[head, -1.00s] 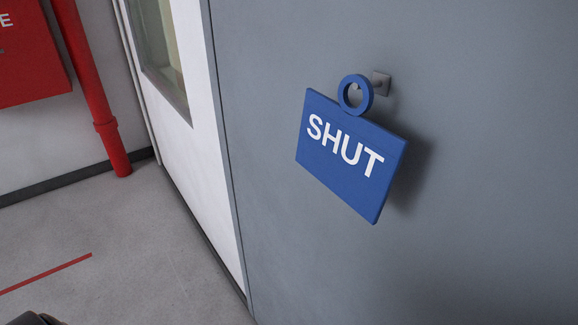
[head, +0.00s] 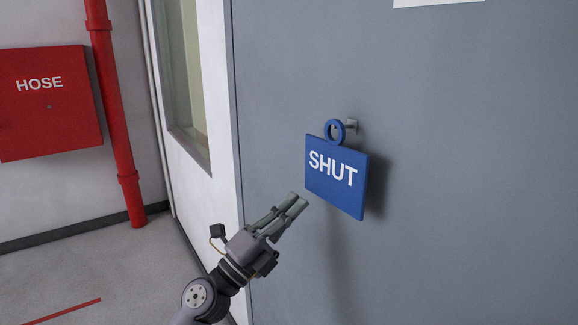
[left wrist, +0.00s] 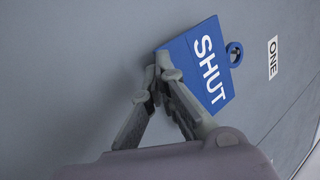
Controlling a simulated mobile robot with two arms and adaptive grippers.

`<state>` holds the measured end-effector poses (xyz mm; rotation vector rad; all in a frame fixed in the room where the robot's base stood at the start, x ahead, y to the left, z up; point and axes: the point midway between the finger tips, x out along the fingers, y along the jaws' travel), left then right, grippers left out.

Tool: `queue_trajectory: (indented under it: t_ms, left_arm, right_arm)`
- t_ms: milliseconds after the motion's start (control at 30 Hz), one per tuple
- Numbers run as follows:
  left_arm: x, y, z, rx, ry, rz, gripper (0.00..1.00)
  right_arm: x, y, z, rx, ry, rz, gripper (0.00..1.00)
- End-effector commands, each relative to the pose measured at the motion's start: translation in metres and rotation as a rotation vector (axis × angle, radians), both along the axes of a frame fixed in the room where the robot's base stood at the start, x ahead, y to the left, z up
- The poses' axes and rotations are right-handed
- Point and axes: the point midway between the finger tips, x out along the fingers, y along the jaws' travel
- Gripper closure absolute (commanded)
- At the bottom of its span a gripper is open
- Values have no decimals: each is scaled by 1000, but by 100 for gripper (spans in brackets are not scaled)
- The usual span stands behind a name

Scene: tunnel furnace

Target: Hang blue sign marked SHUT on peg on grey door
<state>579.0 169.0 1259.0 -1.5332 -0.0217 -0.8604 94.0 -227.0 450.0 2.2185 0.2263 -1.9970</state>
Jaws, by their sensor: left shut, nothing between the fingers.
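The blue sign (head: 336,178) marked SHUT hangs by its ring (head: 335,131) on the peg (head: 351,126) of the grey door (head: 470,200). The peg passes through the ring, and the sign is a little tilted in the picture. My right gripper is not in view.
A red hose box (head: 50,125) and a red pipe (head: 115,120) are on the wall at the left. A white door or frame with a window (head: 183,80) adjoins the grey door. A white label marked ONE (left wrist: 273,57) is on the door. Door surface right of the sign is clear.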

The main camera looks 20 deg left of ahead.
Motion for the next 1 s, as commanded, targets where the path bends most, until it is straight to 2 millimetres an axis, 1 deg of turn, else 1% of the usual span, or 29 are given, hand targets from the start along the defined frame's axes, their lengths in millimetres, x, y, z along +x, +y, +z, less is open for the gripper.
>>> queue_trajectory:
  t_ms: [33,67,100,167,200,267,300,400,500,600,667,1000]
  left_arm:
    - [-19,-15,37,117,-121,-18,100]
    - [-30,-25,54,203,-191,-25,100]
    - [-46,-38,74,333,-282,-29,100]
    - [-62,-54,91,531,-389,-17,100]
    - [-69,-61,97,662,-442,2,100]
    - [-73,-64,102,847,-493,46,100]
    - [-73,-63,105,959,-511,80,100]
    - [-68,-49,110,1179,-517,180,100]
    - [-64,-33,115,1319,-495,265,100]
    - [-61,-23,118,1388,-473,315,100]
    - [-60,-20,119,1406,-464,329,100]
    - [-52,-25,119,1408,-462,331,100]
  right_arm:
    - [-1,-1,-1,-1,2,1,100]
    - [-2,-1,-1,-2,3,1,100]
    - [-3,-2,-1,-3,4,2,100]
    - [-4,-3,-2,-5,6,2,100]
    - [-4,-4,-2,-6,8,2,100]
    - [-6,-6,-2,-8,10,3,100]
    - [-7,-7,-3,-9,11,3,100]
    - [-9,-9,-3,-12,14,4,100]
    - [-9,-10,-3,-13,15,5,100]
    - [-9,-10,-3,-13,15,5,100]
    - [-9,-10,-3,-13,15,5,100]
    - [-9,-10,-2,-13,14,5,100]
